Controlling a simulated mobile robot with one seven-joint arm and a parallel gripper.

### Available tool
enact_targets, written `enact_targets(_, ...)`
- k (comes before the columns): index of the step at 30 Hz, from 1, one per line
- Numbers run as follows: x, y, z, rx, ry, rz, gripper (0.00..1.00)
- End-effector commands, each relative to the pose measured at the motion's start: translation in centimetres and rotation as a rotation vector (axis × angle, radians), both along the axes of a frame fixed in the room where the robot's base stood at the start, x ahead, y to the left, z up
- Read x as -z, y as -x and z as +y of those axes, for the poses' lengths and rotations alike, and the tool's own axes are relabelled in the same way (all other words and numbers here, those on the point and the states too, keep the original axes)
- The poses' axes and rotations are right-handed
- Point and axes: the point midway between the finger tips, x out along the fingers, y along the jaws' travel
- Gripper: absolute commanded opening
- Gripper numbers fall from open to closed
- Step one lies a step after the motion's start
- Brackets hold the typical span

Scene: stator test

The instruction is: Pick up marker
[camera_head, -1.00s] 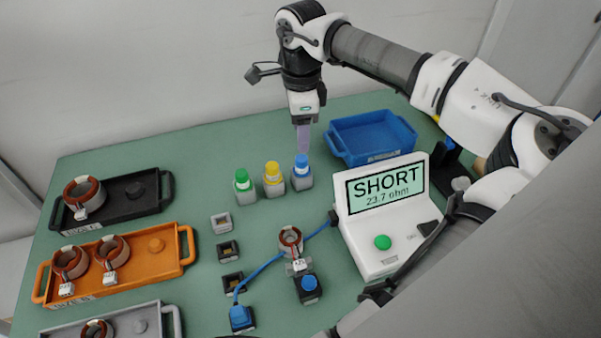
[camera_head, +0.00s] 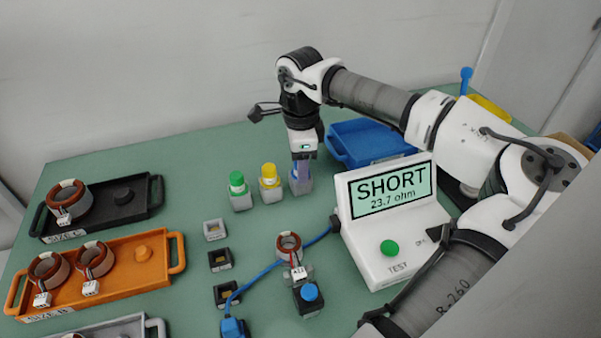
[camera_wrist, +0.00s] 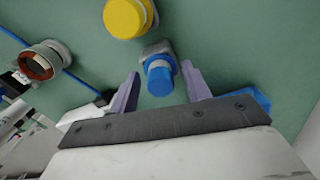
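Three capped markers stand upright in grey holders in a row: a green one (camera_head: 237,183), a yellow one (camera_head: 269,175) and a blue one (camera_head: 294,170). My gripper (camera_head: 301,178) points down at the blue marker and partly hides it. In the wrist view, the blue marker (camera_wrist: 159,77) lies between the two purple fingers of my gripper (camera_wrist: 160,88). The fingers are spread, with a gap on each side of the marker. The yellow marker (camera_wrist: 127,18) stands beside it, outside the fingers.
A tester (camera_head: 395,235) reading SHORT, 23.7 ohm, stands right of the markers. A blue tray (camera_head: 345,150) is behind my gripper. A black tray (camera_head: 125,205) and an orange tray (camera_head: 145,270) hold stators at left. A stator (camera_head: 288,245) and blue cable (camera_head: 262,272) lie in front.

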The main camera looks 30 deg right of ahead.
Motion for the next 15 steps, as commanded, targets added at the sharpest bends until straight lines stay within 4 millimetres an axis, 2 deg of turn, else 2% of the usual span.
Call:
enact_targets(1, -0.01, 0.0, 0.0, 0.0, 0.0, 0.0, 0.4)
enact_targets(9, -0.02, 0.0, 0.0, 0.0, 0.0, 0.0, 0.05)
enact_targets(15, -0.05, 0.0, 0.0, 0.0, 0.0, 0.0, 0.04)
